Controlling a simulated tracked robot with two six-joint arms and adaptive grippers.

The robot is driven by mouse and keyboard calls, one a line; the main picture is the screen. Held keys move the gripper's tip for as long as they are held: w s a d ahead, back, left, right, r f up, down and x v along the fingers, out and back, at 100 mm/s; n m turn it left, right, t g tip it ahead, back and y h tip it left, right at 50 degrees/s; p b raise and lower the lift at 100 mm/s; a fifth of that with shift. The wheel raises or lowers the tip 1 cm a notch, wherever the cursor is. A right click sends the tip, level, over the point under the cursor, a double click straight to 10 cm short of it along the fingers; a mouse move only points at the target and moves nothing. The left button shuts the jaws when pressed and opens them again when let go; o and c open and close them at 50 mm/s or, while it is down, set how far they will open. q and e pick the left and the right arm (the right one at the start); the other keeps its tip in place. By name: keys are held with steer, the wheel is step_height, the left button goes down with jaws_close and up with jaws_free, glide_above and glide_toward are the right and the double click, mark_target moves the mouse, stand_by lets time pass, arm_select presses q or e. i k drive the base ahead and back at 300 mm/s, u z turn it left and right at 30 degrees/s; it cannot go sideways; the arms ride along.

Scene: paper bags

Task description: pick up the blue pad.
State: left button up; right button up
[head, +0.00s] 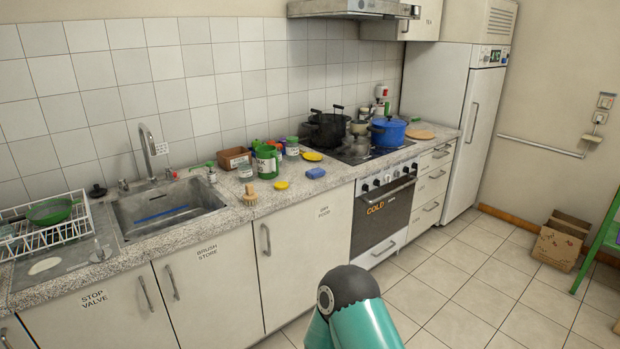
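A small blue pad (315,173) lies flat on the speckled counter (335,178), near its front edge, just left of the stove. It is in plain view with nothing on it. Neither of my grippers is in view. A teal and black link of mine rises at the bottom middle, well apart from the pad.
Yellow round things (281,185) and a green container (266,161) stand left of the pad. A wooden brush (250,195) lies nearer the sink (165,208). Pots (388,132) stand on the stove. The floor before the cabinets is clear.

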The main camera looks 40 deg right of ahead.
mark_target(316, 172)
steer(key=z, duration=0.25)
steer(key=i, duration=0.75)
steer(key=z, duration=1.3)
steer(key=i, duration=1.5)
steer(key=z, duration=0.55)
steer(key=i, duration=0.85)
